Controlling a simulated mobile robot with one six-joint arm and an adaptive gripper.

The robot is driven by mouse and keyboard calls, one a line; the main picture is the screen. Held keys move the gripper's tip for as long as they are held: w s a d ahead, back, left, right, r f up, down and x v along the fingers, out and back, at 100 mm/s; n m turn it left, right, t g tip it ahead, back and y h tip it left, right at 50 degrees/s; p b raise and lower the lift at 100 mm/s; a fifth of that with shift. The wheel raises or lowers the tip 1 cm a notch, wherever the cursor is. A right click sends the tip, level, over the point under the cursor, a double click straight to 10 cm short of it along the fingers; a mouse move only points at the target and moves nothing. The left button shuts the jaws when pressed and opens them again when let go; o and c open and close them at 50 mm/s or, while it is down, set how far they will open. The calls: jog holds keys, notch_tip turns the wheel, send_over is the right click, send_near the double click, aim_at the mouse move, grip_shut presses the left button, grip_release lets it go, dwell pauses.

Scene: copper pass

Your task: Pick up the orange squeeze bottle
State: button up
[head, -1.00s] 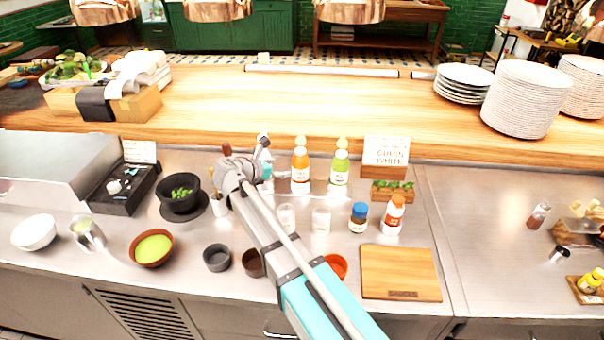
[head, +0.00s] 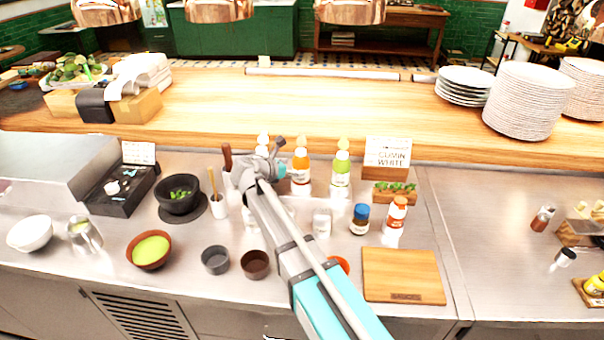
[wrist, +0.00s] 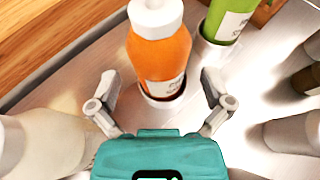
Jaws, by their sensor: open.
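The orange squeeze bottle (head: 301,172) stands upright at the back of the steel counter, between a pale bottle (head: 263,144) and a green bottle (head: 341,172). Its label faces the front. In the wrist view the orange bottle (wrist: 160,58) has a white cap and stands in a round white holder or base. My gripper (wrist: 160,82) is open, with one finger on each side of the bottle's lower part. No contact is visible. In the head view my gripper (head: 274,158) is just left of the orange bottle, and my arm hides some of the counter in front.
The green bottle (wrist: 226,20) stands close on the right in the wrist view. A sign (head: 388,152) is farther right. A blue-capped jar (head: 359,220), an orange-capped bottle (head: 395,216) and a wooden board (head: 403,276) lie nearer. The raised wooden shelf (head: 330,110) is behind.

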aim_at(295, 167)
jog(key=shift+b+x, duration=0.55)
jog(key=shift+x, duration=1.25)
jog(key=c, duration=0.7)
